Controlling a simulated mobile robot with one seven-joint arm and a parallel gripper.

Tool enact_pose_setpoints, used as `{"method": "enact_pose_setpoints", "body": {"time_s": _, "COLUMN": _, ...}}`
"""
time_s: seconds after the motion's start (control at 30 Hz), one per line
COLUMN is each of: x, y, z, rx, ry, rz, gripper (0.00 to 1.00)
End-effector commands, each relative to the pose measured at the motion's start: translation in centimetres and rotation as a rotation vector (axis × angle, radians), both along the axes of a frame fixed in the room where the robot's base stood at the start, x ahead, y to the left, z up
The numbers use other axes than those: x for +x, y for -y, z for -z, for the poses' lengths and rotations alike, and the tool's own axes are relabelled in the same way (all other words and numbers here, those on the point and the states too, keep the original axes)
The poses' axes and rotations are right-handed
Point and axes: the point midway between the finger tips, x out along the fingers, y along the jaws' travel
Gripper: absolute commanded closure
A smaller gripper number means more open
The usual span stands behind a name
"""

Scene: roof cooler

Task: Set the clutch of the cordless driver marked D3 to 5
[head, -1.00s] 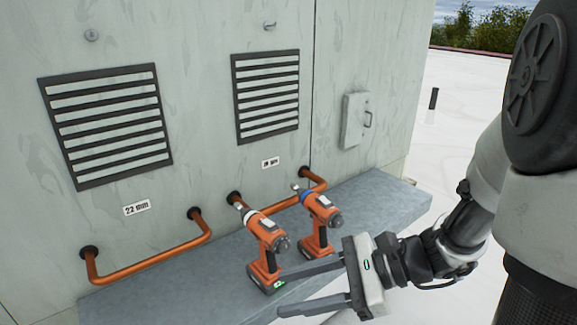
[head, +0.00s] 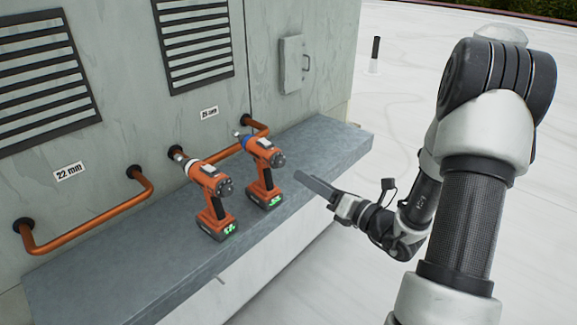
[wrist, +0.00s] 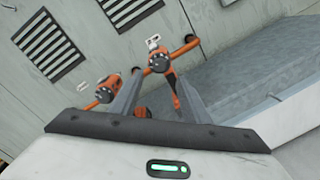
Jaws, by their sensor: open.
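Two orange cordless drivers stand upright on the grey ledge (head: 120,275). The left driver (head: 213,198) has a white collar towards its nose. The right driver (head: 264,172) has a blue collar. Both have green-lit displays on their bases, too small to read. I cannot read a D3 mark or any clutch number. My gripper (head: 318,187) is open and empty, apart from and to the right of the right driver. In the wrist view, the left driver (wrist: 106,90) is partly behind one finger of my gripper (wrist: 160,80), and the right driver (wrist: 160,60) shows beyond the fingers.
Copper pipes (head: 95,222) bend out of the wall behind the drivers. Labels on the wall include one reading 22 mm (head: 70,172). Louvred vents (head: 197,45) and a small grey box (head: 291,63) are higher up. The ledge is clear right of the drivers, with white roof beyond.

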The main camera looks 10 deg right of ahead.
Motion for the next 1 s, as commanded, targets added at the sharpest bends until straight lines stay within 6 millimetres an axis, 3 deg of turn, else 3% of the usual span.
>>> {"method": "enact_pose_setpoints", "body": {"time_s": 0.2, "x": 4.0, "y": -2.6, "z": -0.1, "rx": 0.000, "ry": 0.001, "rz": -0.006, "gripper": 0.57}}
{"method": "enact_pose_setpoints", "body": {"time_s": 0.4, "x": 6.4, "y": -4.0, "z": 0.0, "rx": -0.001, "ry": 0.001, "rz": -0.004, "gripper": 0.57}}
{"method": "enact_pose_setpoints", "body": {"time_s": 0.83, "x": 7.4, "y": -4.5, "z": 0.0, "rx": -0.001, "ry": 0.000, "rz": -0.001, "gripper": 0.57}}
{"method": "enact_pose_setpoints", "body": {"time_s": 1.0, "x": 7.3, "y": -4.5, "z": 0.0, "rx": -0.001, "ry": 0.000, "rz": -0.001, "gripper": 0.84}}
